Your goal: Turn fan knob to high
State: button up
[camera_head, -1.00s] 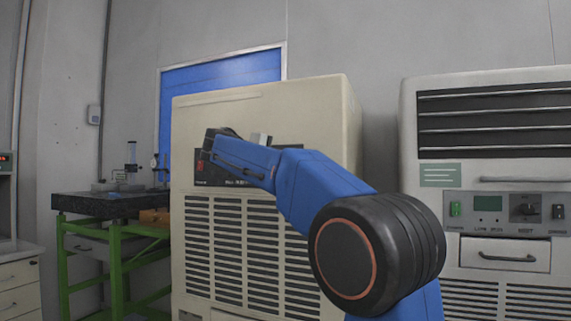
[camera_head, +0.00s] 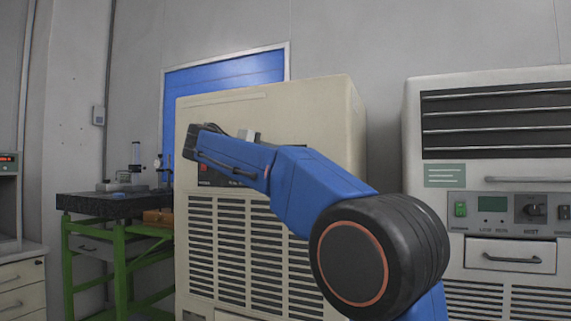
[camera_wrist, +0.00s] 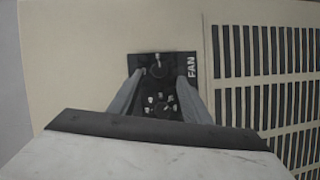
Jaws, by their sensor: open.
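The black control panel (camera_wrist: 165,60) labelled "FAN" shows between my fingers in the wrist view, turned sideways. A dark round knob (camera_wrist: 158,69) sits near its top, next to the label. A second dial area with light marks around it (camera_wrist: 160,103) lies closer to my gripper's base. My gripper (camera_wrist: 160,80) is open, with one finger on each side of the panel's dials; contact cannot be told. In the head view the panel (camera_head: 226,178) on the beige cabinet (camera_head: 270,105) is partly hidden by my arm, and the gripper and knob are hidden.
A second grey cabinet (camera_head: 412,130) with dark louvres stands at the right. A green-framed table (camera_head: 118,255) with instruments is at the left. Vent slots (camera_wrist: 265,70) lie right of the panel in the wrist view.

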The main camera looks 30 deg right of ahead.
jog(key=v, duration=1.1)
jog(key=shift+a, duration=0.25)
jog(key=shift+s, duration=0.1)
jog(key=s+d+f+n+y, duration=0.15)
jog(key=s+f, duration=0.25)
jog(key=f, duration=0.4)
jog(key=s+d+f+y, duration=0.3)
jog(key=s+f, duration=0.2)
jog(key=f, duration=0.2)
jog(key=s+d+f+n+y, duration=0.1)
jog(key=s+d+f+y, duration=0.2)
jog(key=f, duration=0.5)
jog(key=s+a+f+m+y, duration=0.2)
jog(key=s+a+f+y, duration=0.2)
jog(key=s+f, duration=0.7)
jog(key=s+a+f+m+y, duration=0.1)
jog(key=s+a+f+y, duration=0.3)
jog(key=s+f, duration=0.8)
notch_tip(320, 180, down, 8)
jog(key=shift+s+a+r+m, duration=0.1)
jog(key=shift+s+a+m, duration=0.25)
jog(key=shift+a, duration=0.2)
